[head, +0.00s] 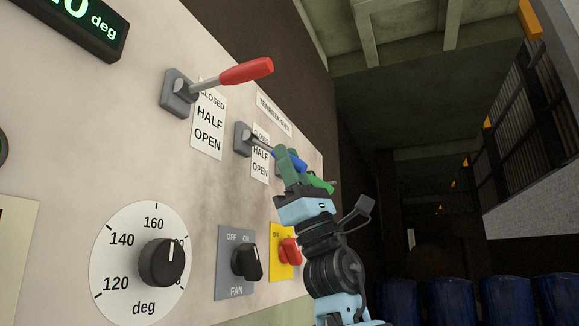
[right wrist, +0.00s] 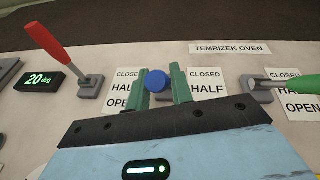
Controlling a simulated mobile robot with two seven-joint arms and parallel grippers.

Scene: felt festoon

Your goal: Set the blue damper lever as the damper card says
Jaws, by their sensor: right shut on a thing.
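The blue damper lever (head: 300,163) juts out from its grey base on the oven panel, beside a CLOSED, HALF, OPEN label (head: 260,158). It points lower than the red lever; its exact mark is hard to read. In the right wrist view the blue lever's round end (right wrist: 157,82) faces the camera nearly end-on. My right gripper (head: 288,164) has its green fingers shut on the blue handle, one on each side in the right wrist view (right wrist: 162,88). No legible damper card shows; a blank-looking card edge (head: 14,250) is at far left. My left gripper is out of view.
The red lever (head: 246,70) is to the left of the blue one, raised. The green lever (head: 320,183) is close by on the right, partly behind my gripper. Below are a temperature dial (head: 162,263), FAN switch (head: 246,262) and red knob (head: 290,251). A display (right wrist: 39,79) reads 20 deg.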

